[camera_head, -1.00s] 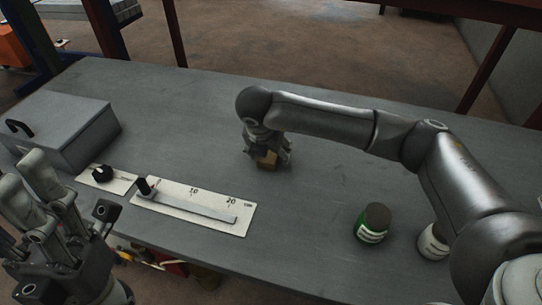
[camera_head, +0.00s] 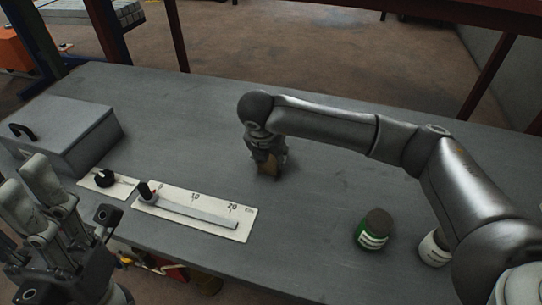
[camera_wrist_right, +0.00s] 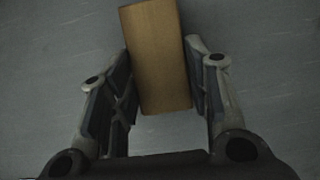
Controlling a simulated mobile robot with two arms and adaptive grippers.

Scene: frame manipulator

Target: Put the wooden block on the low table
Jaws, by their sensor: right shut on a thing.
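The wooden block (camera_wrist_right: 157,57) is a plain tan cuboid. In the right wrist view it sits between the two fingers of my right gripper (camera_wrist_right: 163,90), which is shut on it. In the head view the right gripper (camera_head: 267,168) is near the middle of the grey table (camera_head: 330,185), with the block partly hidden. I cannot tell whether the block touches the tabletop. My left gripper (camera_head: 62,225) is at the lower left, off the table's front edge; its opening is unclear. I cannot tell which surface is the low table.
A grey box with a black handle (camera_head: 65,132) stands at the table's left. A black knob on a plate (camera_head: 105,178) and a slider with a scale (camera_head: 195,212) are near the front edge. A green jar (camera_head: 374,230) and a white jar (camera_head: 433,248) stand at the right.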

